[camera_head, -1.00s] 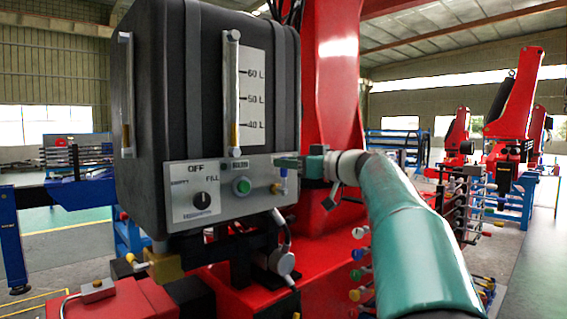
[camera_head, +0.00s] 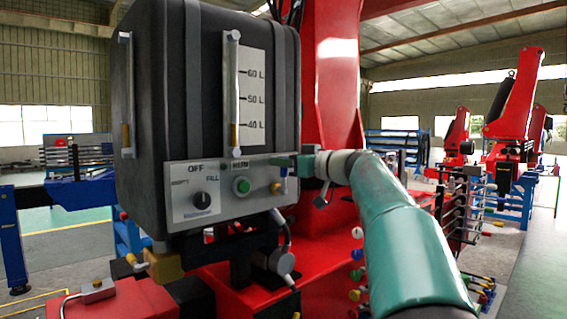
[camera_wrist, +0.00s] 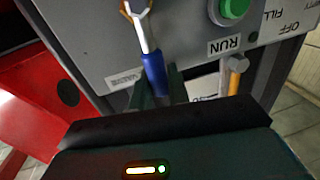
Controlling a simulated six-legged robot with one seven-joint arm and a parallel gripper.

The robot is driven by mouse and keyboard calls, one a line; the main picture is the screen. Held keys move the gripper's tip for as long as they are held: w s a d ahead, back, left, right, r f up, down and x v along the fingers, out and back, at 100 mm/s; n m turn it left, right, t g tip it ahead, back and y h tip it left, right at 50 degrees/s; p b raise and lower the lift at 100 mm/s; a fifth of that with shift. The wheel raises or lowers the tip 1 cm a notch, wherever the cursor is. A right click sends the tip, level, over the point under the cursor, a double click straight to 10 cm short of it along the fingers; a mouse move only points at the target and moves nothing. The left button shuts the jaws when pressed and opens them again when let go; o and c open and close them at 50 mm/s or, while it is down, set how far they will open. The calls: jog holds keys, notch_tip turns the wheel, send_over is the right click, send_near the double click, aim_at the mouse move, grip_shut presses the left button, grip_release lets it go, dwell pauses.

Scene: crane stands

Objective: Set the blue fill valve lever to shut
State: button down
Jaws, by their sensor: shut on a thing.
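The blue fill valve lever (camera_wrist: 153,72) shows in the wrist view as a blue sleeve on a silver stem, running from a brass valve (camera_wrist: 129,8) on the grey panel. My gripper (camera_wrist: 160,84) is shut on the blue sleeve, one dark finger on each side. In the head view my gripper (camera_head: 290,162) is at the right end of the panel, and the lever (camera_head: 284,173) is a small blue spot below it, partly hidden by it. The valve label beside the lever is too blurred to read.
The panel (camera_head: 222,208) carries a black selector knob (camera_head: 206,201) and a green button (camera_head: 242,185), also close by in the wrist view (camera_wrist: 233,8). The black tank (camera_head: 160,90) with a level gauge rises above. A red column (camera_head: 335,80) stands behind my gripper.

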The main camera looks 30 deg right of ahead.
jog(key=shift+d, duration=0.1)
jog(key=shift+w+d+f+m+t+h, duration=0.15)
jog(key=shift+d+f+m+t+h, duration=0.75)
jog(key=shift+m, duration=2.45)
jog(key=shift+w+d+f+m+t+h, duration=0.15)
jog(key=shift+d+f+m, duration=1.4)
jog(key=shift+m, duration=1.85)
jog(key=shift+w+d+f+m+t+h, duration=0.15)
jog(key=shift+d+f+m+t+h, duration=0.7)
jog(key=shift+m, duration=2.5)
jog(key=shift+d+f+g+y, duration=0.3)
jog(key=shift+f+g+y, duration=0.1)
jog(key=shift+f, duration=0.1)
jog(key=c, duration=1.4)
grip_release()
jog(key=shift+o, duration=0.2)
jog(key=shift+r, duration=0.1)
jog(key=v, duration=1.3)
jog(key=shift+s, duration=0.35)
